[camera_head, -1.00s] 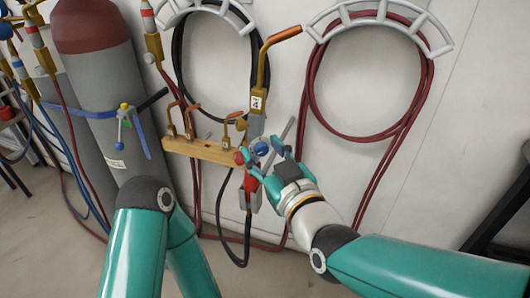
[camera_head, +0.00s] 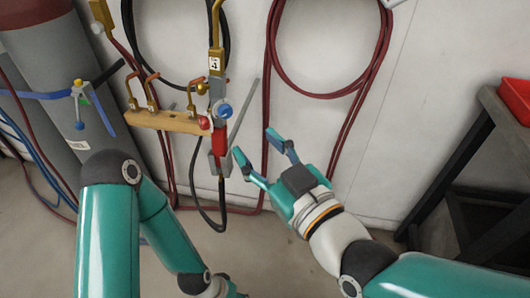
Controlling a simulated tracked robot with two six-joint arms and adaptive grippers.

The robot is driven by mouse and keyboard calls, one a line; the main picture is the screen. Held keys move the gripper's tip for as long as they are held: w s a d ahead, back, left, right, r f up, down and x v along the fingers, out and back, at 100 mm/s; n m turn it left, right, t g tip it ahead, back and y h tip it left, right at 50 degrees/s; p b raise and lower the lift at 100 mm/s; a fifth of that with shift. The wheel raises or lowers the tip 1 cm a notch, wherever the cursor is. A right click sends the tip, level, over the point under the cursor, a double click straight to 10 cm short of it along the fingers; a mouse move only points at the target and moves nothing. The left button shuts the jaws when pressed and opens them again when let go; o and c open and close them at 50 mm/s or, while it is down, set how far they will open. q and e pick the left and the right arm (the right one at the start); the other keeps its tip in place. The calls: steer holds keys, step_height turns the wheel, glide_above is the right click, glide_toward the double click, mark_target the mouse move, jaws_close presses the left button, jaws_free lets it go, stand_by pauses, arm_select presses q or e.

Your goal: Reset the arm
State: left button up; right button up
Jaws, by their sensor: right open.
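My right gripper (camera_head: 256,146) is open and empty. Its two teal fingers point up and left, and a gap shows between them and the torch. The torch (camera_head: 220,140) has a brass neck, a red grip, a blue knob and a numbered tag. It stands upright in a grey holder (camera_head: 218,163) on the wall, left of my right gripper. My left arm bends down to the bottom edge, where its wrist shows; its fingers are out of the picture.
A wooden rack (camera_head: 170,122) holds several brass tips left of the torch. Red hose (camera_head: 330,90) and black hose (camera_head: 180,85) hang on the wall. A dark table (camera_head: 490,150) with a red bin (camera_head: 517,97) stands at right. Floor below is open.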

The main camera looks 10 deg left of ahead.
steer(key=shift+s+d, duration=0.4)
steer(key=shift+s, duration=0.05)
